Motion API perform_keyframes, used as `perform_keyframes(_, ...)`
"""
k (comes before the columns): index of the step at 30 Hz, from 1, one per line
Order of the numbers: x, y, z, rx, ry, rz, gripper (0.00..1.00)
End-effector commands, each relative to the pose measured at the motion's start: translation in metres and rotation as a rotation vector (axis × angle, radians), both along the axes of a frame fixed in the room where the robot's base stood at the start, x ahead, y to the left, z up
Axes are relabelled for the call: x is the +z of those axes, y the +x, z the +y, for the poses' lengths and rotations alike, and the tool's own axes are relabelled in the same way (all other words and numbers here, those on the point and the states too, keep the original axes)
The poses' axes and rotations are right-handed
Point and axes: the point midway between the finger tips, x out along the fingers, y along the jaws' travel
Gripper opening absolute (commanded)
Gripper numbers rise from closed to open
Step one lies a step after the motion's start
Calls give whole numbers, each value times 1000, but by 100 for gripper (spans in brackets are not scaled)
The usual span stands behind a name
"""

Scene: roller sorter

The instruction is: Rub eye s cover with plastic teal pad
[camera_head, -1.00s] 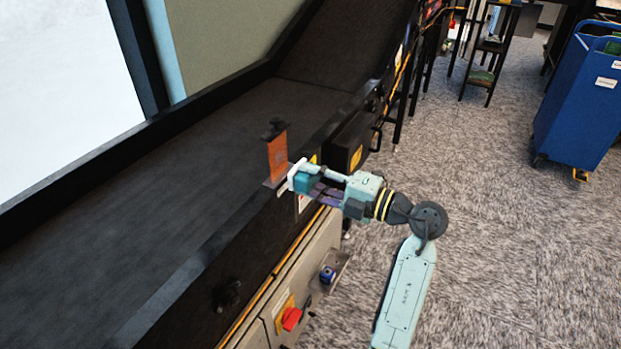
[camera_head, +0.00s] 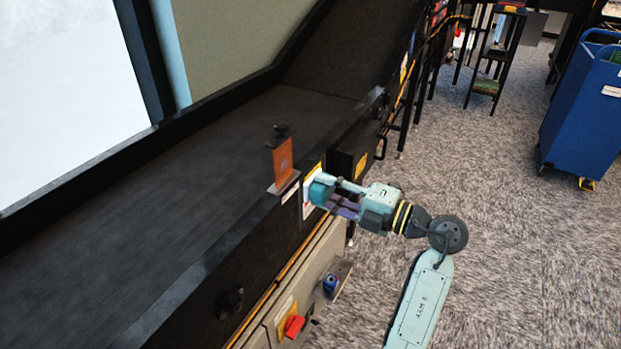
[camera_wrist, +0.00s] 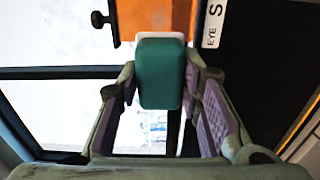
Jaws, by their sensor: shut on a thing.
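My gripper (camera_head: 328,195) is shut on a teal pad (camera_head: 321,188) with a white face on its far side. In the wrist view the teal pad (camera_wrist: 160,73) sits between the two fingers. An upright orange bracket (camera_head: 281,162) with a dark knob stands on the conveyor's side rail, left of the pad. The wrist view shows the orange bracket (camera_wrist: 160,15) behind the pad, beside a white label (camera_wrist: 213,25) reading "EYE S". The pad hides part of the bracket there. I cannot make out the eye's cover itself, or whether the pad touches anything.
The dark conveyor belt (camera_head: 200,150) runs along the left behind its black side rail. A red switch (camera_head: 293,326) and a small blue can-like object (camera_head: 330,281) are low on the conveyor's side. A blue cart (camera_head: 582,115) stands at right; carpet between is clear.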

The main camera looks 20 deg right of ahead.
Motion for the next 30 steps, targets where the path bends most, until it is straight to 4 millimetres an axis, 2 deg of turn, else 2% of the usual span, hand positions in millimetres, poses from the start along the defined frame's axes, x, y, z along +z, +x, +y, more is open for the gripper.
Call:
perform_keyframes(15, 1, 41, 33, 1, 0, 0, 10)
perform_keyframes(21, 0, 49, 40, 1, 0, 0, 10)
perform_keyframes(30, 0, 51, 41, 0, 0, 0, 10)
